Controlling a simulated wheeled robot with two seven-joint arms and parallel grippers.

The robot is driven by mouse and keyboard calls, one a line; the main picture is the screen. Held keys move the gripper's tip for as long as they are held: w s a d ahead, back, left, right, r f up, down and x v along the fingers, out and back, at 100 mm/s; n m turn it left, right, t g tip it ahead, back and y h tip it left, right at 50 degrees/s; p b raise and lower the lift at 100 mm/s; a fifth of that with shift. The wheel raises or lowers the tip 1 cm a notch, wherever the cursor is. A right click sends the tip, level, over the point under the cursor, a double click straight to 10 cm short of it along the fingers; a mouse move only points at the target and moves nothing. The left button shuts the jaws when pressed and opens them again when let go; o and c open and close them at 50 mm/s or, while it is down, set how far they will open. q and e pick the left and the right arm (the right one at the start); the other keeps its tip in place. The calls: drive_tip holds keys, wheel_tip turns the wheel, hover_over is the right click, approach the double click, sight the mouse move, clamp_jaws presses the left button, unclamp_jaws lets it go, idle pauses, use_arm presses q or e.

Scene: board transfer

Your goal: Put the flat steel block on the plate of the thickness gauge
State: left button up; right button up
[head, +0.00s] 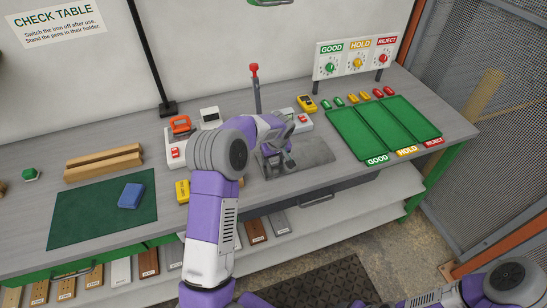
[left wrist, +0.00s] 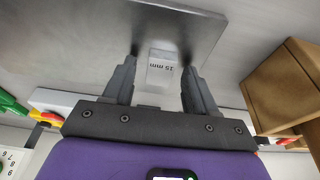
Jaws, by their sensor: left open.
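A flat grey steel block (left wrist: 162,68) marked "15 mm" shows in the left wrist view, over a dark grey plate (left wrist: 200,22). It lies between the two fingers of my left gripper (left wrist: 162,85), which is open, with a gap beside the block. In the head view my left gripper (head: 279,163) is low over the grey plate (head: 315,151), apparently the gauge's plate, and hides the block there. A post with a red knob (head: 254,72) stands behind my arm. My right gripper is out of view.
Green trays (head: 354,136) marked GOOD, HOLD and REJECT lie at the right. A white unit with an orange top (head: 180,126) stands left of my forearm. A green mat (head: 85,222) with a blue block (head: 131,195) and wooden bars (head: 104,163) are farther left.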

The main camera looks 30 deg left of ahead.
use_arm(q)
drive_tip(key=shift+r, duration=0.15)
drive_tip(key=p+v, duration=0.1)
drive_tip(key=v, duration=1.1)
